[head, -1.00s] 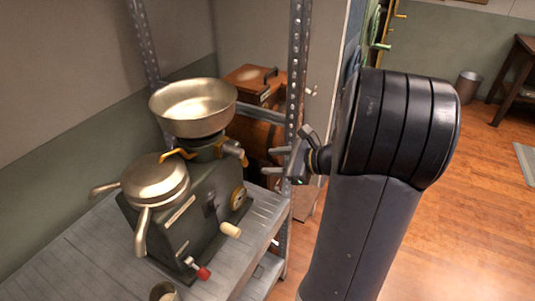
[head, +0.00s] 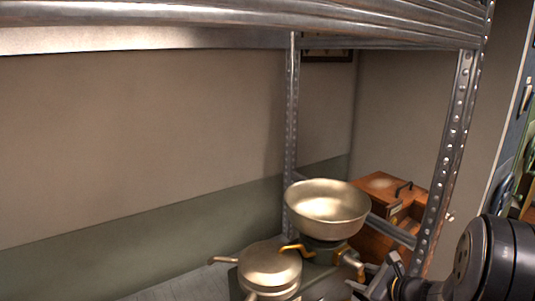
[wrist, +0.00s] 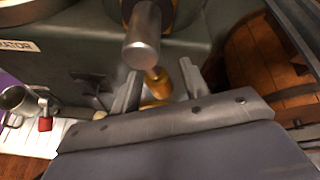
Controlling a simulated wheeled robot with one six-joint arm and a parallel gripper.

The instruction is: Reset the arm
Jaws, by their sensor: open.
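My gripper (wrist: 162,90) is open in the wrist view, its two fingers apart with no object held between them. Beyond the fingers is the dark green body of a cream separator (wrist: 85,55), with a metal spout (wrist: 142,40) and a brass-coloured part. In the head view my gripper (head: 366,284) is at the lower right, just right of the separator (head: 325,250). Part of my arm hides what lies behind it. I cannot tell whether the fingers touch the separator.
The separator's wide metal bowl (head: 327,207) and lower lidded pan (head: 270,265) stand on a metal shelf. A shelf post (head: 450,150) rises close to my arm, and an upper shelf (head: 230,18) spans above. A wooden box (head: 388,190) and barrel (wrist: 265,60) stand behind.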

